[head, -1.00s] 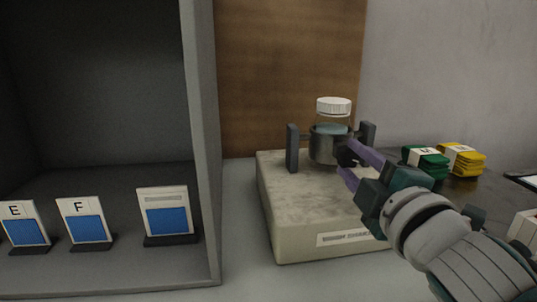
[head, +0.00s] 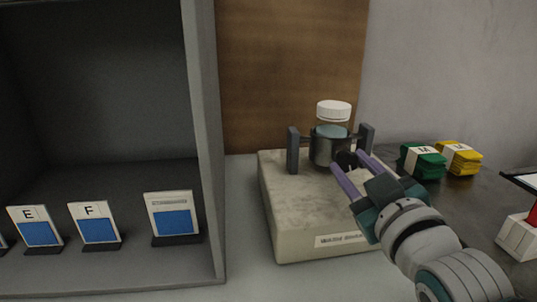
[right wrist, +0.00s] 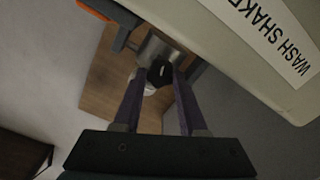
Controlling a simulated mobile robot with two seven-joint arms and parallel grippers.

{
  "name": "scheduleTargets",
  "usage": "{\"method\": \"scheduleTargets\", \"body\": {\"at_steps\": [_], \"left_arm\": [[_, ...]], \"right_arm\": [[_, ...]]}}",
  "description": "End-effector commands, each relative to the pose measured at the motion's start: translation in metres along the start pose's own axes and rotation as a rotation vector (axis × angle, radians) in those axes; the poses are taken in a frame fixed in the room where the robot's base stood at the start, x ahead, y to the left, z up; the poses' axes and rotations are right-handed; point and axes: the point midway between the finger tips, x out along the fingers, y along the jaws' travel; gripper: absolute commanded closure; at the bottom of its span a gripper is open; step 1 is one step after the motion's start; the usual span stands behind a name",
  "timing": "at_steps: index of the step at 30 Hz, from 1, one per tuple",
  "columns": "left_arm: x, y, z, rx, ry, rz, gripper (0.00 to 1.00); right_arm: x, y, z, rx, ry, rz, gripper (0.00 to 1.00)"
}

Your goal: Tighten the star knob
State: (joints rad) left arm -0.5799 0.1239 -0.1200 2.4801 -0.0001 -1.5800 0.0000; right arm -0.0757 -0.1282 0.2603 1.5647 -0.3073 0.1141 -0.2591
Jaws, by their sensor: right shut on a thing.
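The black star knob (head: 346,159) is on the front of a grey metal clamp cup (head: 325,150). The cup stands between two dark posts on the beige wash shaker (head: 300,215) and holds a clear jar (head: 333,119) with a white lid, upright. My right gripper (head: 350,172) has its purple fingers shut on the knob, one on each side. In the right wrist view the knob (right wrist: 159,73) shows between the fingertips. The knob's far side and its thread are hidden. My left gripper is in neither view.
A grey cabinet (head: 205,140) at the left holds cards on stands, two marked E (head: 40,232) and F (head: 95,228). Green (head: 423,162) and yellow (head: 460,158) folded bundles lie right of the shaker. A red and white object (head: 518,237) is at the right edge.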

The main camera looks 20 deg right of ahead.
Motion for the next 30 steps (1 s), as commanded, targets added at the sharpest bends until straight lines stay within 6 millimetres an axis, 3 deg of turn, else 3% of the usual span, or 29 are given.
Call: {"method": "scheduleTargets", "body": {"at_steps": [9, 24, 25, 30], "left_arm": [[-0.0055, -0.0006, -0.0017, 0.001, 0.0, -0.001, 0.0], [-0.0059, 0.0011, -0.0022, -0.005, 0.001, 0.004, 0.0], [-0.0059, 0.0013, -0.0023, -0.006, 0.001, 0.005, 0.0], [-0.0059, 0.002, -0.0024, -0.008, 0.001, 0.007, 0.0]], "right_arm": [[0.0003, 0.0007, -0.0013, 0.109, 0.003, 0.001, 1.0], [0.0003, 0.0006, -0.001, 0.128, 0.004, 0.001, 1.0], [0.0003, 0.0006, -0.001, 0.128, 0.004, 0.001, 0.58], [0.0003, 0.0005, -0.0008, 0.127, 0.003, 0.001, 0.39]]}}
